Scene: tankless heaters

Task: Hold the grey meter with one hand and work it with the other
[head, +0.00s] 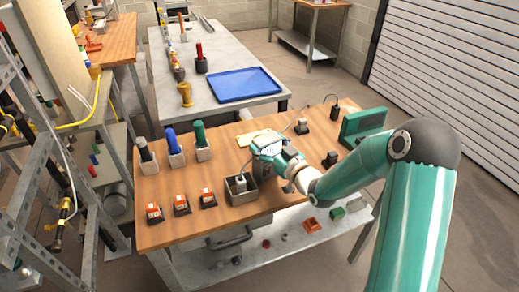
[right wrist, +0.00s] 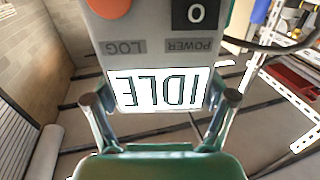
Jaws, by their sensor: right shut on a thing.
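The grey meter (right wrist: 150,62) fills the upper middle of the right wrist view, upside down to that camera. Its white display (right wrist: 160,90) reads IDLE. Above that are the labels LOG and POWER, an orange round button (right wrist: 110,7) and a black switch (right wrist: 194,14) marked 0. My right gripper (right wrist: 158,108) is shut on the meter, one finger at each side of the display. In the head view my right gripper (head: 270,152) is above the middle of the wooden table, largely hiding the meter. My left gripper is not in view.
The wooden table (head: 222,222) carries a grey bin (head: 241,197), several holders with coloured handles at left, orange-topped blocks (head: 181,205) in front and a green case (head: 363,127) at right. A yellow pad (head: 250,138) lies behind my gripper. A blue tray (head: 243,84) lies on the farther table.

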